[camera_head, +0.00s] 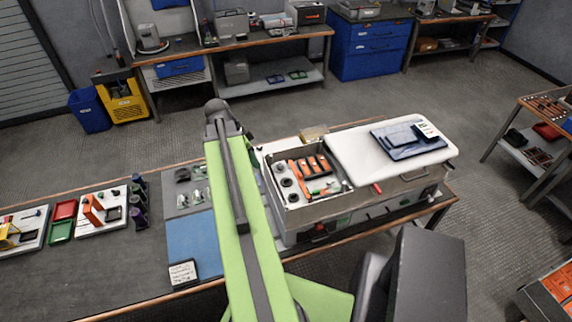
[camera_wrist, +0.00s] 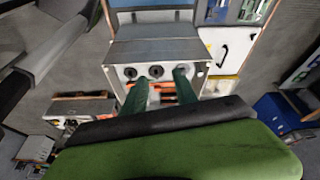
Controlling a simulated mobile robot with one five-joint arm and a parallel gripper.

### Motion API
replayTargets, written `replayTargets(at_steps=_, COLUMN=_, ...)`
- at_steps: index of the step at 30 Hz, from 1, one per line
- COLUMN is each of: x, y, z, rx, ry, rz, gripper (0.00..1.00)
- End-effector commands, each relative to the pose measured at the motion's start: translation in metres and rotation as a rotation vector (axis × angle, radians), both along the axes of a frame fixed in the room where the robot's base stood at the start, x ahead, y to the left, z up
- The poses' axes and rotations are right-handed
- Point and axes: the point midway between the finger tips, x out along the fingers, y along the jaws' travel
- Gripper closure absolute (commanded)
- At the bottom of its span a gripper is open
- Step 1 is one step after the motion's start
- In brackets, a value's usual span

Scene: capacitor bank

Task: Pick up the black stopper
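Several small black round pieces (camera_head: 286,182) sit in a row along the left side of the open grey box (camera_head: 318,225). I cannot tell which, if any, is the black stopper. The wrist view shows three dark round pieces in a row, the middle one (camera_wrist: 156,71) between the fingertips in the picture and the others to the left (camera_wrist: 130,72) and right. My gripper (camera_wrist: 160,77) has its two green fingers apart, with nothing visibly held. In the head view my green arm reaches forward just left of the box; its fingers are hidden there.
Orange parts (camera_head: 314,165) fill the box's middle. Its white lid (camera_head: 360,155) lies to the right with a dark blue pouch (camera_head: 405,142) on top. A blue mat (camera_head: 193,243), dark cylinders (camera_head: 139,198) and small trays (camera_head: 65,210) stand on the bench to the left.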

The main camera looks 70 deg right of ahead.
Motion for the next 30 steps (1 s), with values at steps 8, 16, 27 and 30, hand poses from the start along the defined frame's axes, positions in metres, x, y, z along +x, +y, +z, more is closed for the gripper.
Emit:
replayTargets(at_steps=8, x=-0.044, y=-0.026, z=0.021, rx=-0.054, ry=-0.006, rz=-0.192, gripper=0.65)
replayTargets(at_steps=16, x=-0.052, y=-0.032, z=-0.015, rx=-0.052, ry=-0.006, rz=-0.189, gripper=0.65)
replayTargets(at_steps=27, x=-0.075, y=-0.052, z=-0.090, rx=-0.052, ry=-0.007, rz=-0.187, gripper=0.65)
replayTargets(at_steps=30, x=-0.078, y=-0.055, z=-0.096, rx=-0.053, ry=-0.007, rz=-0.186, gripper=0.65)
